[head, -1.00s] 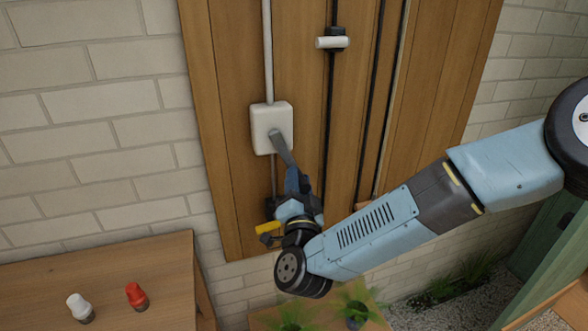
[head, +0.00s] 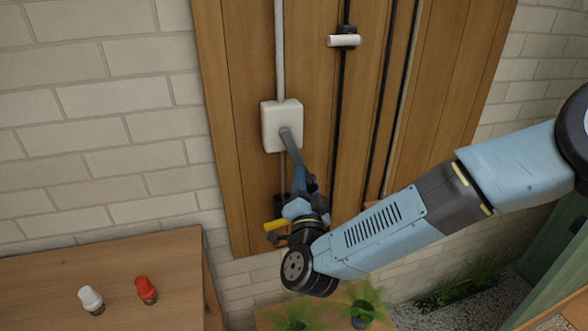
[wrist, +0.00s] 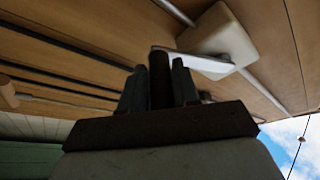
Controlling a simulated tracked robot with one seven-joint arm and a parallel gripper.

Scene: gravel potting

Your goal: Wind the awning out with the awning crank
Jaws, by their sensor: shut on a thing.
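The awning crank is a white box (head: 282,126) on the wooden wall panel with a grey crank arm (head: 291,146) slanting down and slightly right from it. My gripper (head: 304,178) is at the lower end of this arm; its fingertips are hard to make out there. In the wrist view my gripper (wrist: 160,88) is shut on the dark upright crank handle (wrist: 160,68), with one finger on each side. The pale crank arm (wrist: 203,64) and the white box (wrist: 222,36) show beyond it. The awning cloth cannot be made out.
A white pipe (head: 280,50) rises from the box. A white handle on a black rod (head: 344,40) is to the right. A wooden table (head: 60,285) at lower left carries a white-capped shaker (head: 91,298) and a red-capped one (head: 146,289). Plants stand below my arm.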

